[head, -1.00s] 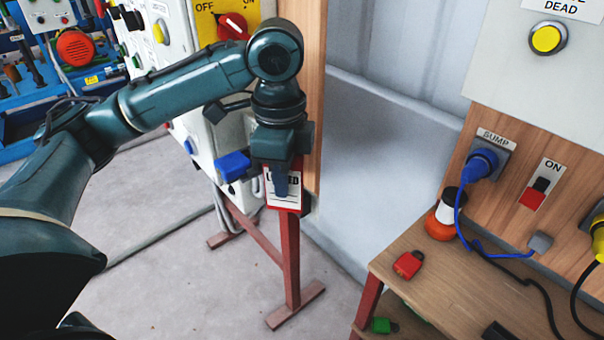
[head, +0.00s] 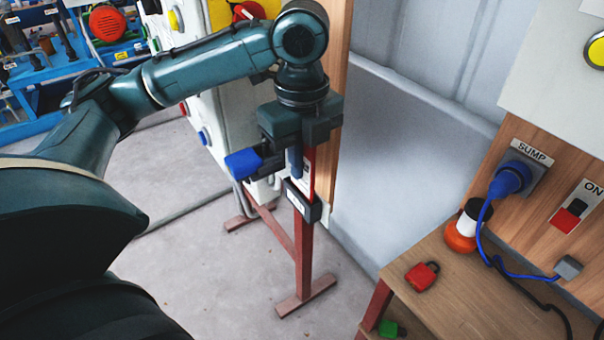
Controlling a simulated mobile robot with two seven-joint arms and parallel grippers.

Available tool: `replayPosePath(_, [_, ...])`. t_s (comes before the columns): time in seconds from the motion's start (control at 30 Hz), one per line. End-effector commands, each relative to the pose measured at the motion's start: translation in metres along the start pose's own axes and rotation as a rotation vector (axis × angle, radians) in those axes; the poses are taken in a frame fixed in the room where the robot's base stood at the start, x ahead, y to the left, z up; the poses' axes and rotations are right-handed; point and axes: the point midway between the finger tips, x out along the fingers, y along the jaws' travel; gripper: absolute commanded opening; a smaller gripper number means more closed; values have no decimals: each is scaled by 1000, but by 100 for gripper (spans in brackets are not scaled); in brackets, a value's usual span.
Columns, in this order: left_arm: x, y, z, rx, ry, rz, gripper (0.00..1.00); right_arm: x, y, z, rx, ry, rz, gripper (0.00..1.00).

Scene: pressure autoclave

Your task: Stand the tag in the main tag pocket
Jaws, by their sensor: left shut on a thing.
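My left gripper (head: 298,160) points down in front of the wooden post of the panel, shut on the tag (head: 310,172). The tag shows as a narrow red strip, nearly edge-on, with a little white beside it; most of its face is hidden. A dark pocket with a white label (head: 303,202) sits directly below the gripper, at the foot of the wooden post. The tag's lower end meets the pocket's upper edge in the picture. I cannot tell whether it is inside or in front. My right gripper is not in view.
A red stand (head: 303,250) is below. Floor between is clear.

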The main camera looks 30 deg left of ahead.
Motion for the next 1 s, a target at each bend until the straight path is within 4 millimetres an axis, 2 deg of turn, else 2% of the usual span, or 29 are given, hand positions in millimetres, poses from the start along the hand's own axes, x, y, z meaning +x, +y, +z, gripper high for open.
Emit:
replayPosePath(0.1, [19,1,0,-2,0,5,0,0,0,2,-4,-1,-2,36])
replayPosePath(0.2, [29,0,0,-1,-1,1,0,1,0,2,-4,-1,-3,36])
replayPosePath(0.57, [32,0,0,-1,1,2,0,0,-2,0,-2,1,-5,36])
replayPosePath(0.6, [32,0,0,-1,1,1,10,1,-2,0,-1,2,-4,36])
replayPosePath(0.8, [32,0,0,-1,0,1,26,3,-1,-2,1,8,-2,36])
replayPosePath(1.0, [32,0,0,-1,0,0,29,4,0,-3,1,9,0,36])
